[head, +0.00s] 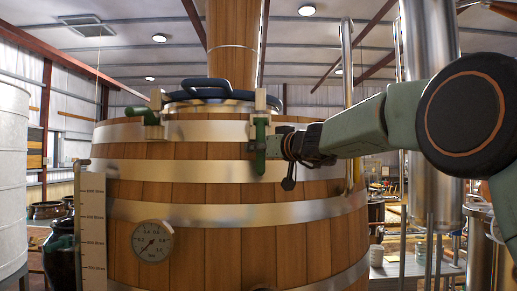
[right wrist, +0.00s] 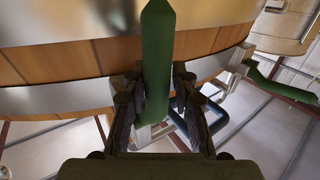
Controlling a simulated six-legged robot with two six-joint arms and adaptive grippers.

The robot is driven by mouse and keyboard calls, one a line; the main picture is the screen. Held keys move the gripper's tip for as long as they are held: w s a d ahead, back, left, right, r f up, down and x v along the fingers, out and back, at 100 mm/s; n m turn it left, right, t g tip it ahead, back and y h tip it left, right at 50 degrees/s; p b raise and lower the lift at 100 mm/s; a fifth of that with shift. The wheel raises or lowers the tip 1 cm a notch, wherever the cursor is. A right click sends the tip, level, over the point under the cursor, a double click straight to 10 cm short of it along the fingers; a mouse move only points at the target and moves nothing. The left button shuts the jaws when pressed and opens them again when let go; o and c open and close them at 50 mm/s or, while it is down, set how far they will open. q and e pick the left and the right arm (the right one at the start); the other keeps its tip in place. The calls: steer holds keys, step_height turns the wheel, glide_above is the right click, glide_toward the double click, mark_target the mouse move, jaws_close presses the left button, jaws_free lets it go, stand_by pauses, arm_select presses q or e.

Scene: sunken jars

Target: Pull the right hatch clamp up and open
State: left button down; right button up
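The right hatch clamp has a green handle (head: 260,150) that hangs down over the top steel band of the wooden vat (head: 200,190). A pale block (head: 260,99) sits above it at the hatch rim. My right gripper (head: 279,147) comes in from the right at the handle. In the right wrist view, which is upside down, the green handle (right wrist: 157,60) runs between the two fingers of my right gripper (right wrist: 154,90). The fingers press on it from both sides. My left gripper is out of view.
The left clamp (head: 150,116) has its green handle sticking outward. A dark blue handle (head: 207,90) lies on the hatch, with a wooden column (head: 234,45) behind. A steel pipe (head: 347,100) stands behind my right forearm.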

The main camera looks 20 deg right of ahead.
steer(key=shift+s+d+r, duration=0.1)
steer(key=shift+s+d, duration=0.05)
steer(key=shift+s, duration=0.1)
steer(key=shift+c, duration=1.4)
jaws_close()
steer(key=shift+r, duration=0.1)
